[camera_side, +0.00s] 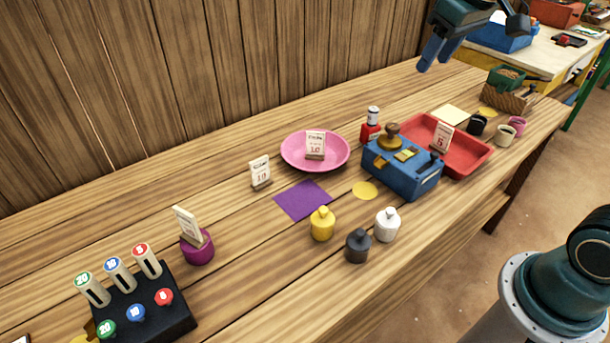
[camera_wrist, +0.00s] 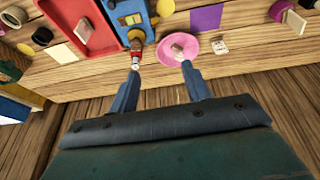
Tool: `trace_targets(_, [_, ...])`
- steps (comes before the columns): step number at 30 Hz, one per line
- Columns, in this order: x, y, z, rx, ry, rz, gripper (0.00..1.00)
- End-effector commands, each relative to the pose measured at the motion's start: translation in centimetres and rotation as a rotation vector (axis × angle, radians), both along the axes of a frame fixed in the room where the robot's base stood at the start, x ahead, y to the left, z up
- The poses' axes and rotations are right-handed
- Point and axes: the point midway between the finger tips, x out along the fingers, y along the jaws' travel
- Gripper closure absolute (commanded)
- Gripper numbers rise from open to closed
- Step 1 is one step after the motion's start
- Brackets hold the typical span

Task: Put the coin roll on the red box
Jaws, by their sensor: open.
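No thing here is plainly marked as the coin roll. Cream cylinders with numbered green, blue and red tops, one of them the red-topped cylinder (camera_side: 147,261), stand in a black block at the front left. A small red item (camera_side: 370,133) with a pale, dark-banded upper part stands behind the blue box; it also shows in the wrist view (camera_wrist: 136,56). I cannot tell whether it is the red box. A shallow red tray (camera_side: 477,158) lies right of the blue box. My gripper (camera_side: 431,60) is open and empty, high above the table's back; its fingers show in the wrist view (camera_wrist: 159,70).
A blue box (camera_side: 407,181) with brass parts stands near the middle. A pink plate (camera_side: 291,153) holds a number card. Yellow (camera_side: 322,226), dark (camera_side: 358,248) and white (camera_side: 387,227) knobbed pieces stand near the front edge. A wooden wall (camera_side: 200,70) rises behind the table.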

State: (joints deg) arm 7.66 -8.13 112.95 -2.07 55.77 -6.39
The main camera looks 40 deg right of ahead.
Motion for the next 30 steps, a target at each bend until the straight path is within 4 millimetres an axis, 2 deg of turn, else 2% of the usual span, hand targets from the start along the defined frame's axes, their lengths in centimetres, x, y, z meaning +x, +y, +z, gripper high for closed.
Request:
trace_targets(1, [-1.5,0.5,0.2,0.000,-0.015,0.001,0.52])
trace_targets(8, [-7.3,2.3,-0.1,0.006,-0.063,0.001,0.52])
trace_targets(15, [-13.0,3.5,-1.8,0.016,-0.113,-0.002,0.52])
trace_targets(18, [-14.8,3.8,-2.7,0.021,-0.131,-0.002,0.52])
trace_targets(24, [-16.9,4.1,-4.0,0.027,-0.151,-0.004,0.52])
trace_targets(30, [-17.3,4.1,-4.3,0.029,-0.154,-0.005,0.52])
